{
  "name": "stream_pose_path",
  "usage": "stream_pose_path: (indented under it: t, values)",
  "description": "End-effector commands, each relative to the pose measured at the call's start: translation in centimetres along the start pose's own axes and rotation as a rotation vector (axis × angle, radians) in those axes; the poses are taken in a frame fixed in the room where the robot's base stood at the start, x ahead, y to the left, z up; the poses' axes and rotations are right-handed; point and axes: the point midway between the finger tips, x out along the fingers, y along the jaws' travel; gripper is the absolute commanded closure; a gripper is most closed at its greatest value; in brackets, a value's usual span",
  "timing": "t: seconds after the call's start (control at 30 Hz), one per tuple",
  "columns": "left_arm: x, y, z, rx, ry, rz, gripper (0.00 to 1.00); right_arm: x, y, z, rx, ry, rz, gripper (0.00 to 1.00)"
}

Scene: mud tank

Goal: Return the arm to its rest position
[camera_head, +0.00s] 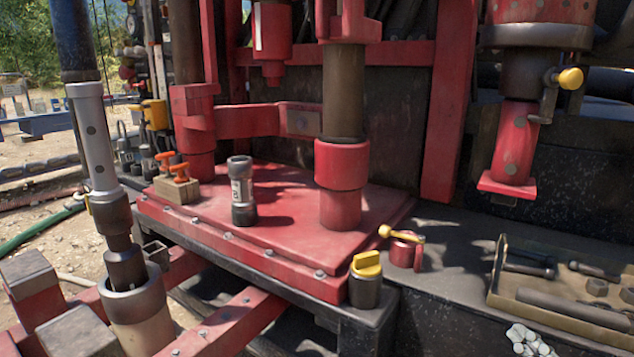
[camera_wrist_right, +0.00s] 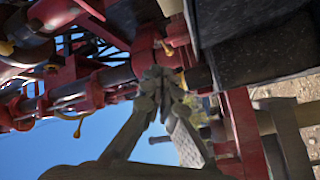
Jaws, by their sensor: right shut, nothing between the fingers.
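My right gripper (camera_head: 528,340) shows only as pale grey fingertips at the bottom right edge of the head view, in front of the tool tray. In the right wrist view its fingers (camera_wrist_right: 165,88) meet at the tips, shut and empty. The rest of my right arm is outside the head view. My left gripper and arm are not in view.
A tool tray (camera_head: 492,298) lies at the right on the dark deck. A yellow-capped container (camera_head: 365,282) and a red can (camera_head: 402,252) stand left of it. A pipe (camera_head: 95,145) rises at left.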

Motion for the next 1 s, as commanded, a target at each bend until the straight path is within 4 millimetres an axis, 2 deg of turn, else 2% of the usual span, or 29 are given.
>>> stream_pose_path:
  t: [0.17,0.33,0.47,0.6,0.7,0.83,0.97,1.0]
  values:
    - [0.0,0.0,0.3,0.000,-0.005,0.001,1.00,0.0,-2.7,5.7,0.070,-0.201,-0.048,1.00]
    - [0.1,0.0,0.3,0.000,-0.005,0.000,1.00,-1.4,-6.4,11.6,0.146,-0.431,-0.108,1.00]
    - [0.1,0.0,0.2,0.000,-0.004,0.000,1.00,-4.1,-10.5,16.9,0.211,-0.667,-0.178,1.00]
    - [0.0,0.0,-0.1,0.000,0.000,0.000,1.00,-8.3,-14.8,21.3,0.265,-0.919,-0.260,1.00]
    - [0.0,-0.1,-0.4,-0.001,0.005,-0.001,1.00,-11.4,-17.3,23.4,0.290,-1.075,-0.312,1.00]
    - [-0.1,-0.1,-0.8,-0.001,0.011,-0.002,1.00,-15.6,-20.0,25.1,0.308,-1.267,-0.380,1.00]
    - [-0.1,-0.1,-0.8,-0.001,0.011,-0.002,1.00,-20.0,-22.3,26.1,0.314,-1.454,-0.448,1.00]
    - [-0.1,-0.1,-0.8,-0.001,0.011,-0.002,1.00,-20.0,-24.1,24.9,0.363,-1.452,-0.453,1.00]
